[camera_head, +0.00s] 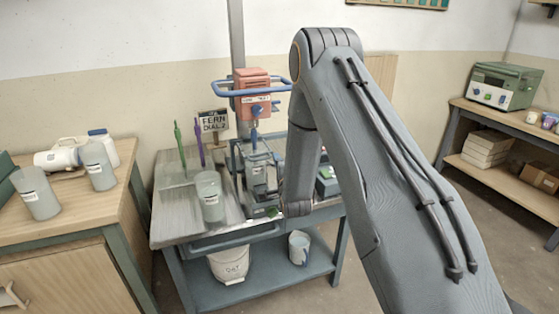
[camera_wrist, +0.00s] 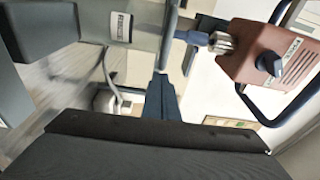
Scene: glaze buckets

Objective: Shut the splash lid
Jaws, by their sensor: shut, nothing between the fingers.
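The mixer stands on the blue-grey bench in the head view, with an orange motor head (camera_head: 252,92) and a blue handle bar around it. Below the head is a clear, framed part (camera_head: 258,158) that looks like the splash lid; I cannot tell its angle. In the wrist view the motor head (camera_wrist: 268,55) is at the upper right, its shaft pointing left. A grey labelled body (camera_wrist: 95,22) is at the upper left. My gripper (camera_wrist: 161,80) is shut and empty, its dark blue fingers pointing up the picture between these parts. In the head view my arm hides it.
A grey cup (camera_head: 210,200) stands at the bench's front left, near green and purple sticks. A sign (camera_head: 214,121) stands behind. A white bucket (camera_head: 230,264) and a smaller pail (camera_head: 300,248) sit on the lower shelf. Side tables stand left and right.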

